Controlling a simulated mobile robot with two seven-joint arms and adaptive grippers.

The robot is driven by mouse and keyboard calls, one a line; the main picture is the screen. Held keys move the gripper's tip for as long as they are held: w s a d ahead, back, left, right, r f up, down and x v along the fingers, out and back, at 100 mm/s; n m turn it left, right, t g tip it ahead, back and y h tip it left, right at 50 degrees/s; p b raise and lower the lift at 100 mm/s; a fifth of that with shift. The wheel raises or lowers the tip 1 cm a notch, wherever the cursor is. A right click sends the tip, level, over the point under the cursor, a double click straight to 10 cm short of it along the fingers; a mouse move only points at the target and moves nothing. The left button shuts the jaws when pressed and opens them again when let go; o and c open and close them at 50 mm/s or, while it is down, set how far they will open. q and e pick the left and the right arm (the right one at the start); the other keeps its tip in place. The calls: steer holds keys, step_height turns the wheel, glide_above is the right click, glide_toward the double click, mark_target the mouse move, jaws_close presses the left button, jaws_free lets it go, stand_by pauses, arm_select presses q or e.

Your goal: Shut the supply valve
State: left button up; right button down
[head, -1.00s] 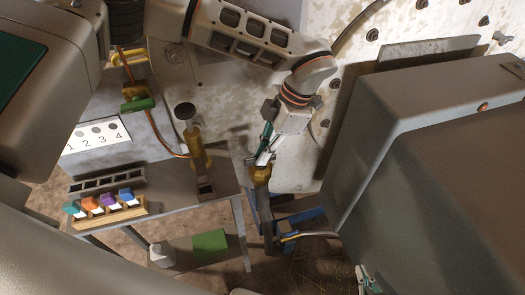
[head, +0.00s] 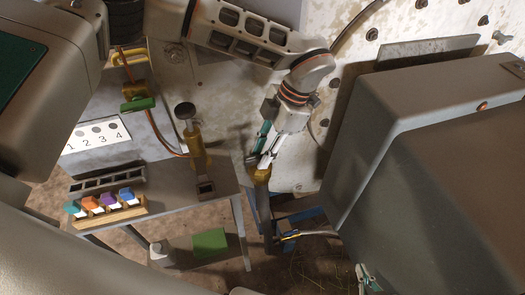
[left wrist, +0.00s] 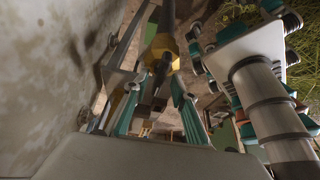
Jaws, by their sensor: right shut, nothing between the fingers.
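A brass-yellow valve (head: 262,175) tops an upright pipe to the right of the grey bench. I cannot tell for certain that it is the supply valve. My left gripper (head: 261,162) is right at its top, fingers pointing down and covering part of it. In the left wrist view the yellow valve body (left wrist: 161,47) lies ahead, with a dark piece running from it between the two teal-sided fingers (left wrist: 156,90). These fingers stand apart; contact with the dark piece is unclear. My right gripper (head: 367,279) is low at the bottom edge, away from the valve, shut and empty.
A green-handled valve (head: 138,104) and a brass upright fitting (head: 194,145) are on the bench (head: 160,185). A rack (head: 110,213) holds several coloured blocks. A green block (head: 210,242) lies lower down. The large pale riveted vessel wall (head: 235,95) is close behind my left arm.

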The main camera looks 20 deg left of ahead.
arm_select(q)
steer(key=v, duration=1.2)
steer(key=shift+s, duration=0.1)
